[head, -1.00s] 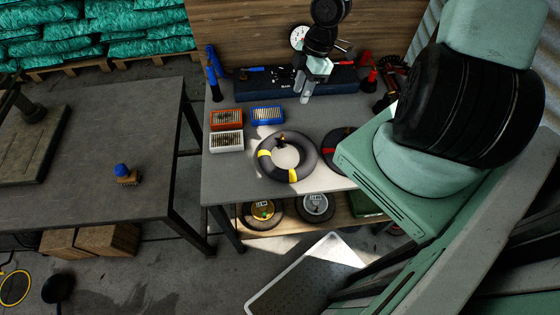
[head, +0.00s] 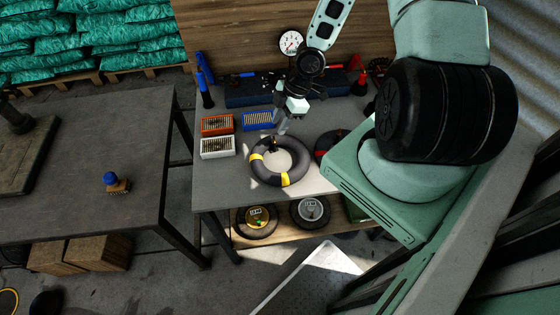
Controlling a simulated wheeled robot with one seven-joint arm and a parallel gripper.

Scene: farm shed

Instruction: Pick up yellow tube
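The yellow tube is a black inner tube (head: 297,175) with yellow bands, lying flat on the grey workbench (head: 221,191). Its valve stem stands on the far side of the ring. A second dark tube (head: 322,146) with red marks lies to its right, partly hidden behind my arm's base. My gripper (head: 283,129) points down just beyond the far rim of the yellow tube, close to the valve. I cannot tell whether it touches the tube, and its finger gap is too small to judge.
An orange box (head: 217,124), a white box (head: 217,147) and a blue box (head: 258,120) stand left of the tube. A dark toolbox (head: 243,93) and a round gauge (head: 291,42) are behind. Two more tubes (head: 256,221) (head: 311,211) lie on the lower shelf.

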